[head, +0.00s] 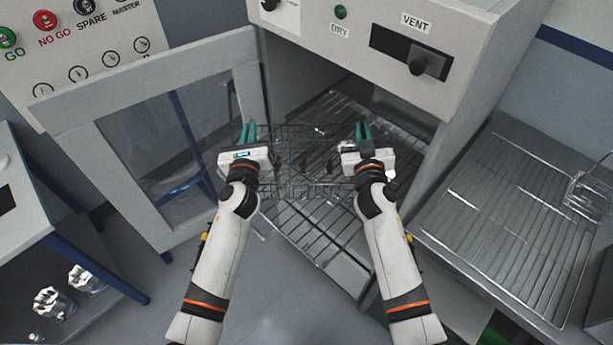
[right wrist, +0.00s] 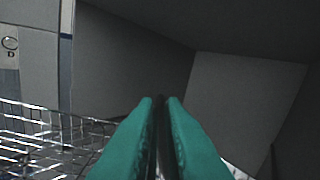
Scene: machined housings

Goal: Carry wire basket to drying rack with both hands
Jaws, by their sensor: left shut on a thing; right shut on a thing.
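The wire basket (head: 306,188) is a thin see-through mesh between my two grippers, with a few small dark brownish parts in it. My left gripper (head: 248,132) is shut at the basket's left side. My right gripper (head: 363,132) is shut at its right side. In the right wrist view the green fingers (right wrist: 160,102) close on a dark strip, and basket mesh (right wrist: 35,130) shows at left. The basket is over the wire shelf (head: 325,235) of the open cabinet; the gap below cannot be judged. A wire drying rack (head: 510,225) lies on the right-hand bench.
The cabinet (head: 480,50) has DRY and VENT labels; its glazed door (head: 160,130) stands open at left. A bench with metal housings (head: 52,302) below is at left. Most of the right rack is bare.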

